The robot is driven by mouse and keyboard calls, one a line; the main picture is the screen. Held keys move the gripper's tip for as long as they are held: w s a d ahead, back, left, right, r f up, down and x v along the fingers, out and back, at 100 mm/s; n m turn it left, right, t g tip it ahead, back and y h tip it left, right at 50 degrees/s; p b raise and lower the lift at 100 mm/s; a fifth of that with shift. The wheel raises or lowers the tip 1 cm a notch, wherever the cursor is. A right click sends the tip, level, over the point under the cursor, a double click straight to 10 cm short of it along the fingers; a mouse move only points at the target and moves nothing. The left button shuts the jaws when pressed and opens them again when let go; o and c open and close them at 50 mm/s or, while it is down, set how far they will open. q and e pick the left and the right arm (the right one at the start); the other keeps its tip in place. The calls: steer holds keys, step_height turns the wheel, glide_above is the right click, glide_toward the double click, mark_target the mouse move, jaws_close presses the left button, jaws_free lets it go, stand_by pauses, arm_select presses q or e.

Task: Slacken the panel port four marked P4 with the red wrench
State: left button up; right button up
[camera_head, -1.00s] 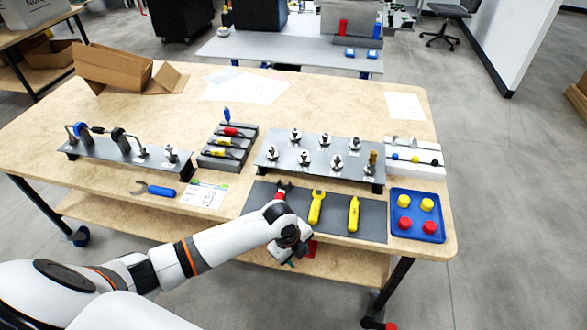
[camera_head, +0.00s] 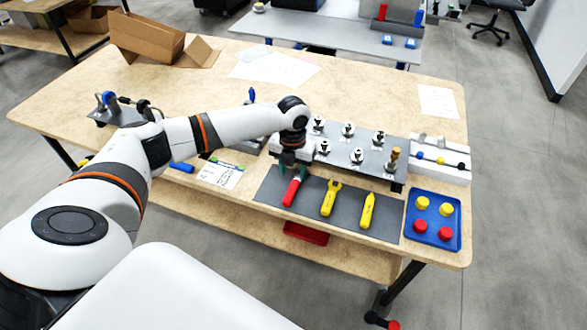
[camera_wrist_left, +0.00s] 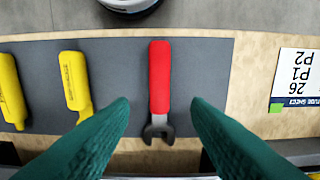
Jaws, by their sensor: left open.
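The red wrench (camera_head: 291,191) lies on the grey mat, handle toward the table's front edge. Its dark open-ended jaw shows in the left wrist view (camera_wrist_left: 159,129). My left gripper (camera_head: 290,170) is over the jaw end of this wrench. Its green fingers are open, one on each side of the wrench and apart from it in the left wrist view (camera_wrist_left: 158,104). The panel (camera_head: 376,160) is a grey raised plate with several fittings, just behind the mat. My arm hides its left part, and I cannot read a P4 mark. My right gripper is not in view.
Two yellow tools (camera_head: 330,198) (camera_head: 367,211) lie on the mat (camera_head: 315,205) right of the red wrench. A blue tray (camera_head: 408,222) with red and yellow caps is further right. A white rack (camera_head: 455,174) stands behind it. A printed card (camera_head: 222,173) lies to the left.

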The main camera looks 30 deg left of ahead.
mark_target(293, 186)
arm_select(q)
steer(key=shift+f+b, duration=1.85)
steer(key=shift+b, duration=0.35)
steer(key=shift+f, duration=1.35)
steer(key=shift+c, duration=0.2)
jaws_close()
steer(key=r+p, duration=0.3)
steer(key=s+r+p, duration=0.1)
steer(key=r+p, duration=0.2)
steer(key=p, duration=0.1)
steer(key=shift+s+d+r, duration=0.1)
steer(key=shift+s+d, duration=0.05)
steer(key=shift+d, duration=0.05)
